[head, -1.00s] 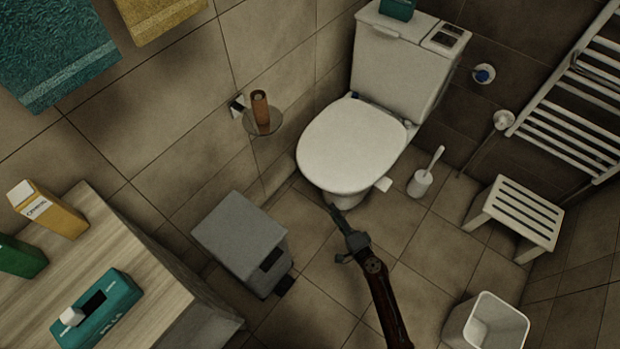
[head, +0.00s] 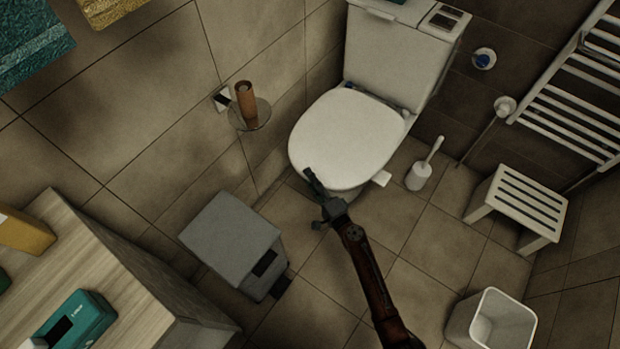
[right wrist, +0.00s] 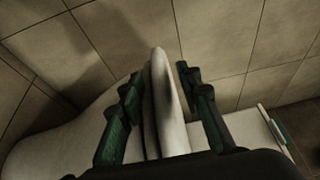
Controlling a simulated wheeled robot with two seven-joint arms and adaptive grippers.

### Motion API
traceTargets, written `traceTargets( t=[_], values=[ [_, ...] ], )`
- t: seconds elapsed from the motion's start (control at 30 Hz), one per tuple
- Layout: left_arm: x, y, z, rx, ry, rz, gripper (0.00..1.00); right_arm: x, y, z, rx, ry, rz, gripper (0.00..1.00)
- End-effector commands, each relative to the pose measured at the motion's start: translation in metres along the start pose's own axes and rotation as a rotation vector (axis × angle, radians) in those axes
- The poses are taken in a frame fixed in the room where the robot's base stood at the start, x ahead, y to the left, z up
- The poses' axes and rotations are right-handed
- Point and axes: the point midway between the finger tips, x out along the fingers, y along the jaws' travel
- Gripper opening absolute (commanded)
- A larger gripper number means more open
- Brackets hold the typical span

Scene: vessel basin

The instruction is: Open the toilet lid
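The toilet (head: 395,50) stands against the back wall. Its white oval lid (head: 345,135) is down over the bowl. My right gripper (head: 311,182) is at the lid's front edge, overlapping it in the head view. In the right wrist view the right gripper's two dark fingers (right wrist: 165,100) are apart, with the pale edge of the lid (right wrist: 164,85) and a thinner layer beside it between them. A gap shows between the lid and the right-hand finger; contact on the left-hand side is hard to tell. My left gripper is not in view.
A grey bin (head: 232,245) stands left of my right arm. A toilet brush (head: 422,172) and a white slatted stool (head: 520,203) are to the right. A white basket (head: 490,325) is at the lower right. A paper holder (head: 248,108) juts from the left wall.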

Motion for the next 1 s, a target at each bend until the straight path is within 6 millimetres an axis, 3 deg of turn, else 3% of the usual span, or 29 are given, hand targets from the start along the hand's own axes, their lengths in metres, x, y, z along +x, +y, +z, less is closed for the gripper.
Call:
traceTargets(
  t=[0.2, 0.63, 1.0],
  values=[
    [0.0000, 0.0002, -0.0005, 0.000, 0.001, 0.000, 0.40, 0.0002, -0.0006, 0.0000, 0.000, 0.000, -0.001, 0.30],
    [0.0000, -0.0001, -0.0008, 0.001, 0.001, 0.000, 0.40, 0.0000, -0.0003, 0.0000, 0.000, 0.000, 0.000, 0.01],
    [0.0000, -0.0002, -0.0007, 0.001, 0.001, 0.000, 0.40, -0.0002, 0.0001, 0.0000, 0.000, 0.000, 0.000, 0.00]
  ],
)
